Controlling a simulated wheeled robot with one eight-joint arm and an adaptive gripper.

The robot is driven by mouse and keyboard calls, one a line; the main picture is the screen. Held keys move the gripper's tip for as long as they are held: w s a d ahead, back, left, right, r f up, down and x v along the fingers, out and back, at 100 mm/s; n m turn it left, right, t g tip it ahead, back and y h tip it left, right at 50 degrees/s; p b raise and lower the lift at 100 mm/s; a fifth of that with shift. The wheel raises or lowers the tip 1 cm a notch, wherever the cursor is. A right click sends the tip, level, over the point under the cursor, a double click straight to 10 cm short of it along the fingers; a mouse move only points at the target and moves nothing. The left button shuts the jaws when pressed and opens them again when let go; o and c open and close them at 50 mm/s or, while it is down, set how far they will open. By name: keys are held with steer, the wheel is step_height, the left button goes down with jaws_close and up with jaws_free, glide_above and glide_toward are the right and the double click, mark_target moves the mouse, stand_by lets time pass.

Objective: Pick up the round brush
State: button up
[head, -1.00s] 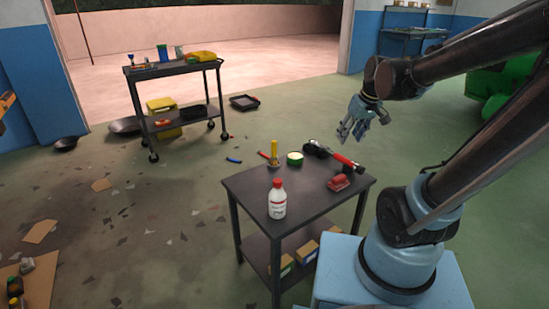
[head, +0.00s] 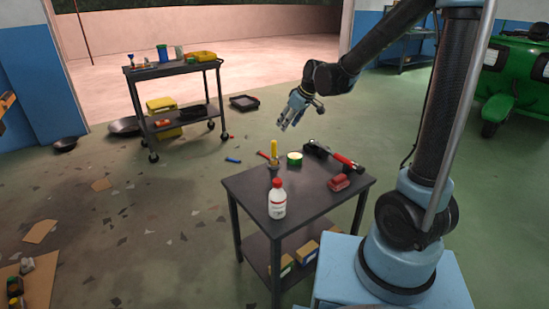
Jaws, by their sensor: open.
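The round brush (head: 274,150) appears to be the upright yellow-handled thing at the back left of the near dark table (head: 250,190). Its lower part is dark and small, so I cannot make out the bristles. My gripper (head: 284,124) is open and empty. In the picture it is just above and slightly right of the brush's yellow handle, apart from it, with its fingers pointing down and left. How far behind or in front of the brush it is, I cannot tell.
A dark cart (head: 175,68) with supplies stands at the back left. Open floor lies between.

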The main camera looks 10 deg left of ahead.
mark_target(275, 142)
steer(key=x, duration=1.1)
steer(key=shift+x, duration=2.5)
steer(key=shift+w, duration=0.1)
jaws_close()
